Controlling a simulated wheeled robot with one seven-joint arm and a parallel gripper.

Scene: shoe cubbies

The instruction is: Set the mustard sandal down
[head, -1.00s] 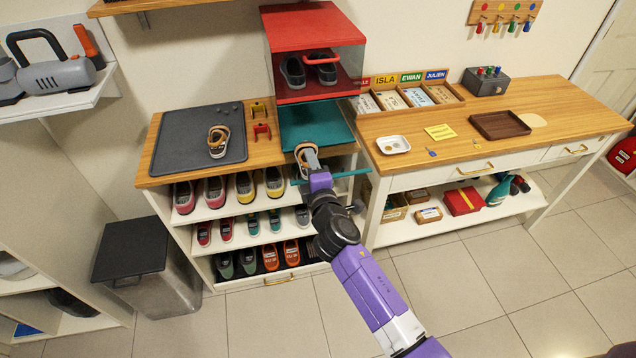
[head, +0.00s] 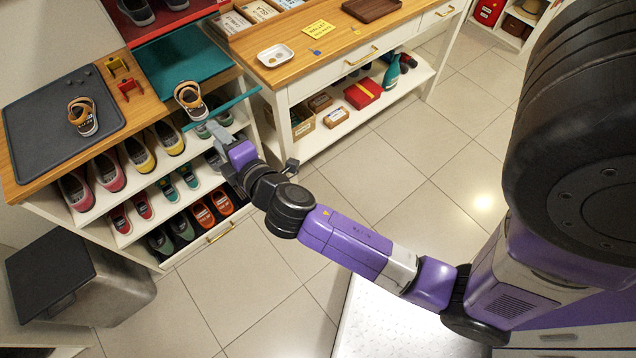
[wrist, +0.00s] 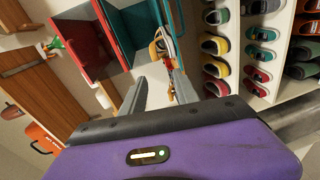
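One mustard sandal (head: 190,97) with a dark and white inside stands at the front of the teal cubby (head: 180,58), by the teal strip along its front edge. Its matching sandal (head: 83,117) stands on the dark grey mat to the left. My gripper (head: 208,128) is just in front of and below the first sandal. In the wrist view my gripper's two grey fingers (wrist: 160,92) are spread apart. The sandal (wrist: 160,48) shows beyond their tips, seemingly clear of both. What exactly its sole rests on is hard to tell.
A red cubby (head: 150,22) holding dark shoes sits above the teal one. Shoe pairs fill the shelves below (head: 140,155). A wooden bench (head: 300,65) with a white dish stands to the right. A dark-lidded bin (head: 50,275) is at lower left. The tiled floor (head: 400,170) is open.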

